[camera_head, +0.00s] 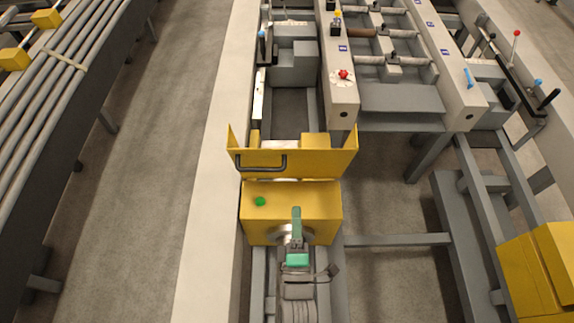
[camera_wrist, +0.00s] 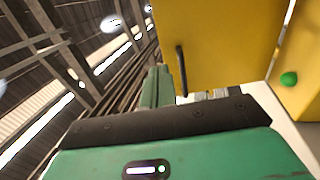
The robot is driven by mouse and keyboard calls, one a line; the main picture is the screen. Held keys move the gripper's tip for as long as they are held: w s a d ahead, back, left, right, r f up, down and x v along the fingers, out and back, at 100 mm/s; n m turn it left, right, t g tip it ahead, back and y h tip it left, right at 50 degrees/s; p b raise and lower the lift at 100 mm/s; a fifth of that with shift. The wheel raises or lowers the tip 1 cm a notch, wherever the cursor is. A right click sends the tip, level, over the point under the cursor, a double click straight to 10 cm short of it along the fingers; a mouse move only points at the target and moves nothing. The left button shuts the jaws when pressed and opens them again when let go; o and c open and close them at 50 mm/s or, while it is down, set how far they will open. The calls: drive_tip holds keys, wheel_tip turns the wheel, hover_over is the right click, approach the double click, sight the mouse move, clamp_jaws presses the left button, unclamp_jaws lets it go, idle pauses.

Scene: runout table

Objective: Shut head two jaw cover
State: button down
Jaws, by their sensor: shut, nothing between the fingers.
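A yellow jaw cover (camera_head: 310,163) with side flanges and a black bar handle (camera_head: 262,162) stands raised behind a yellow head housing (camera_head: 320,205). No label shows which head this is. A green button (camera_head: 260,201) sits on the housing. My gripper (camera_head: 296,212) is shut and empty, over the housing and to the right of the handle in the head view. In the wrist view, my green fingers (camera_wrist: 155,80) are together, left of the cover (camera_wrist: 225,45) and its handle (camera_wrist: 181,70). No contact with the handle shows.
Another yellow housing (camera_head: 540,268) stands at lower right. A beam with a red knob (camera_head: 343,74) and grey machine blocks lie beyond the cover. A pale rail (camera_head: 212,200) runs along the left, with a rack of long bars (camera_head: 50,70) further left. Floor between them is clear.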

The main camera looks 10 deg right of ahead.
sight(296, 150)
drive_tip(key=b+x, duration=0.1)
drive_tip(key=x, duration=1.3)
drive_tip(key=shift+s, duration=0.1)
